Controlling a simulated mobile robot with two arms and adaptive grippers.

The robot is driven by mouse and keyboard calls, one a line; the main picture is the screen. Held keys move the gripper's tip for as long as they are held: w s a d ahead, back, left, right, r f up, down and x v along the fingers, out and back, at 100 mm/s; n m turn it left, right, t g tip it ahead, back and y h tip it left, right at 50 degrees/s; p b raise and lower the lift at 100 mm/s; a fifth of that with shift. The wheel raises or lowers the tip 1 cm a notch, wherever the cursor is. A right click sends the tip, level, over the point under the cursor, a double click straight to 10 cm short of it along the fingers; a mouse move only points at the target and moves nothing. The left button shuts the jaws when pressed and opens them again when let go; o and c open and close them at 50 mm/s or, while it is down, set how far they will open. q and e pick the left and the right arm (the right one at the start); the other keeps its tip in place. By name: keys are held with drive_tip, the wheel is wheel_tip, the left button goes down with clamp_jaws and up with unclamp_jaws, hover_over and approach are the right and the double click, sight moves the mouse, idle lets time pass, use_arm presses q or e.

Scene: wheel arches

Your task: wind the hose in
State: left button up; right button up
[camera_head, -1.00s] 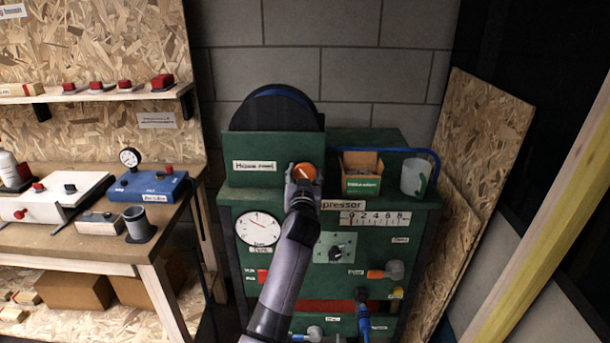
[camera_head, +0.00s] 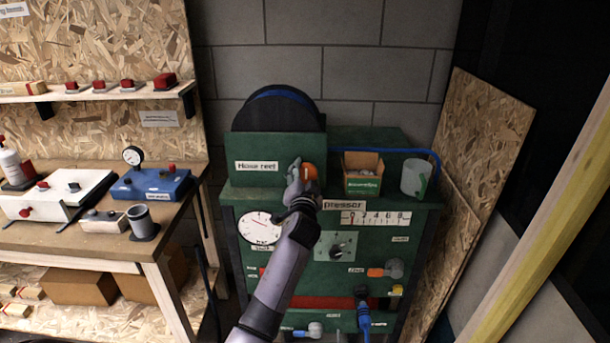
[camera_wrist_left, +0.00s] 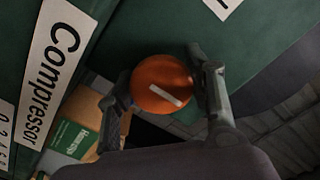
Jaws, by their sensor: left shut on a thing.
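The hose reel is a dark drum (camera_head: 280,112) with a blue band, standing behind a green panel labelled "Hose reel" (camera_head: 258,167). The orange knob (camera_head: 310,172) with a white line sits at the panel's right side; it also shows in the left wrist view (camera_wrist_left: 160,84). My left gripper (camera_head: 303,174) is shut on the orange knob, one finger on each side in the left wrist view (camera_wrist_left: 163,88). The blue hose (camera_head: 405,151) runs along the top of the green compressor cabinet (camera_head: 335,250) and bends down at its right. My right gripper is not in view.
A small cardboard box (camera_head: 362,174) and a clear cup (camera_head: 414,178) stand on the cabinet, right of the knob. A workbench (camera_head: 90,243) with several devices is at the left. A leaning board (camera_head: 470,150) stands at the right.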

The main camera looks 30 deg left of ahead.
use_arm(q)
drive_tip(key=shift+r, duration=0.1)
idle(0.3)
drive_tip(key=o, duration=1.2)
drive_tip(key=v, duration=1.2)
drive_tip(key=shift+s, duration=0.1)
